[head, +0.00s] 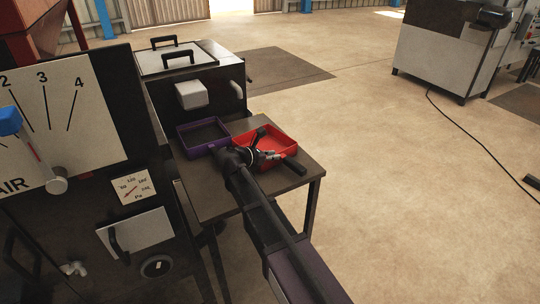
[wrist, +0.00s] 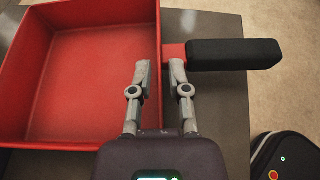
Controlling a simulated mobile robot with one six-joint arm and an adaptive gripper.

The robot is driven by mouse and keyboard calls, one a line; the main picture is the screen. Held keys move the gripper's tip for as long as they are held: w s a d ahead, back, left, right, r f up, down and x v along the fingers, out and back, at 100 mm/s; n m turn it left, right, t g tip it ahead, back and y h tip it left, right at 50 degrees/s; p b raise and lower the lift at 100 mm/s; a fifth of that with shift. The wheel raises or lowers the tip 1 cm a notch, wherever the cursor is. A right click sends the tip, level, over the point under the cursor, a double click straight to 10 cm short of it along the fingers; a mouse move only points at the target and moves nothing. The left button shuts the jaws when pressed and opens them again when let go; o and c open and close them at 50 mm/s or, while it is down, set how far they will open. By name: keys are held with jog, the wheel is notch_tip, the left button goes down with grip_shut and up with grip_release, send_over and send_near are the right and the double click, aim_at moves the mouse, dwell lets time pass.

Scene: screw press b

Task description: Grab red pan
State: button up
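The red pan (head: 280,139) is a shallow square tray with a black handle (head: 294,166), lying on a dark table at its right side. In the wrist view the red pan (wrist: 85,70) fills the left side, and its black handle (wrist: 235,55) sticks out to the right on a short red stem. My gripper (wrist: 159,68) is open above the pan's right wall, near the stem, one finger on each side of the wall's line. I cannot tell whether the fingers touch it. My gripper (head: 264,150) hides part of the pan in the head view.
A purple pan (head: 190,147) lies left of the red one on the table (head: 216,202). A machine with a white lid (head: 175,57) stands behind. A panel with dials (head: 62,115) rises at the left. The floor to the right is open, with a cable across it.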

dwell(0.5)
grip_shut()
jog(key=shift+r, duration=0.1)
notch_tip(320, 180, up, 10)
jog(key=p, duration=1)
dwell(0.8)
